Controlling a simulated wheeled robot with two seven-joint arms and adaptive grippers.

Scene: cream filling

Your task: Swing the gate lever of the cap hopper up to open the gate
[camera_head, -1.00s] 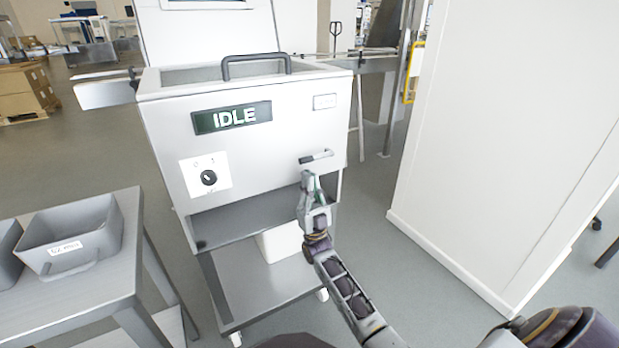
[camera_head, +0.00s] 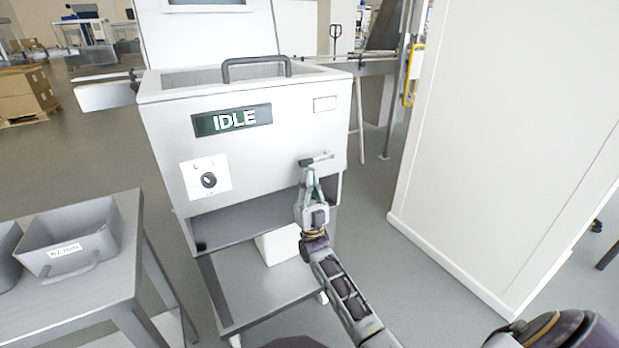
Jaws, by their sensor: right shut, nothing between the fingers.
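The cap hopper (camera_head: 265,150) is a white box on a wheeled stand, with a green sign reading IDLE (camera_head: 232,120) on its front. Its gate lever (camera_head: 320,158) is a short grey bar at the right of the front panel, lying nearly level. My right gripper (camera_head: 306,170) is shut and empty. Its fingertips are at the underside of the lever's left end; I cannot tell whether they touch it. My left gripper is not in view.
A rotary knob (camera_head: 208,180) sits on the hopper's left front. A white container (camera_head: 280,244) stands under the hopper. A grey table (camera_head: 110,265) with a labelled bin (camera_head: 72,235) is at left. A tall white panel (camera_head: 500,140) stands at right, with clear floor between.

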